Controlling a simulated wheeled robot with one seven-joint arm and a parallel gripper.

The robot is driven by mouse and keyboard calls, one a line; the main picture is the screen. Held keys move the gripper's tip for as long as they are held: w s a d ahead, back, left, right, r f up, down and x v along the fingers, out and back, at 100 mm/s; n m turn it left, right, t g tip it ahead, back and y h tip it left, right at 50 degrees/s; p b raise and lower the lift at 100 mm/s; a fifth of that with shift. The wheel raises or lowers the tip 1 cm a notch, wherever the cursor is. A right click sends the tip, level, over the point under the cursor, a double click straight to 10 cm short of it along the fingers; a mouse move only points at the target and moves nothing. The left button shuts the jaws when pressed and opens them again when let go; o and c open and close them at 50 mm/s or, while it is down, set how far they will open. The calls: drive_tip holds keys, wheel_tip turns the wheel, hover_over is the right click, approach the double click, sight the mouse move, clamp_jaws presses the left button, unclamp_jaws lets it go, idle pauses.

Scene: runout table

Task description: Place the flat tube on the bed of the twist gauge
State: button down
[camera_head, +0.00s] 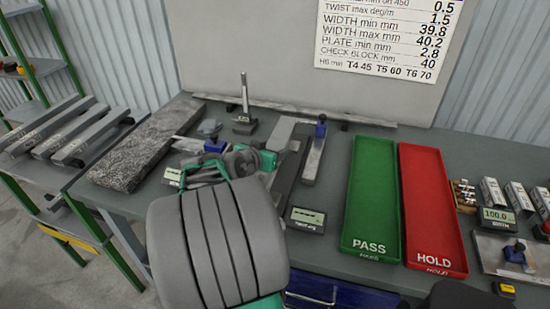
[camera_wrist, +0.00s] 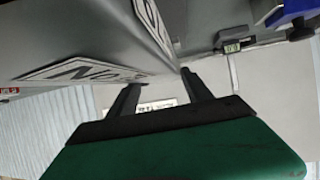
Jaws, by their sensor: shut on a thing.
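The flat tube (camera_head: 279,134) is a grey bar in the head view, just right of my gripper (camera_head: 255,158). My gripper is shut on it; my arm hides part of the hold. In the wrist view, the two dark fingers (camera_wrist: 160,88) reach up to a large grey surface (camera_wrist: 85,35) with white labels, which seems to be the tube. The twist gauge (camera_head: 313,158) appears to be the fixture with a blue clamp just right of the tube, with a small display (camera_head: 307,219) in front. I cannot tell whether the tube touches its bed.
A green PASS tray (camera_head: 372,200) and a red HOLD tray (camera_head: 432,210) lie to the right. A speckled stone slab (camera_head: 145,150) lies left, and an upright stand (camera_head: 244,110) is behind. More grey tubes (camera_head: 75,135) rest on a rack at far left.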

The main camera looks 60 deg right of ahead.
drive_tip(key=f, duration=0.1)
drive_tip(key=d+f, duration=0.1)
drive_tip(key=f+p, duration=0.1)
drive_tip(key=f, duration=0.1)
drive_tip(key=shift+s+d+f, duration=0.1)
drive_tip(key=shift+s+d, duration=0.15)
drive_tip(key=shift+d, duration=0.1)
drive_tip(key=shift+f, duration=0.25)
drive_tip(key=shift+f, duration=0.15)
drive_tip(key=shift+c, duration=2.2)
unclamp_jaws()
drive_tip(key=shift+a, duration=0.1)
drive_tip(key=b+v, duration=0.1)
drive_tip(key=v, duration=1)
drive_tip(key=shift+w, duration=0.1)
drive_tip(key=shift+a+r, duration=0.3)
drive_tip(key=shift+a, duration=0.15)
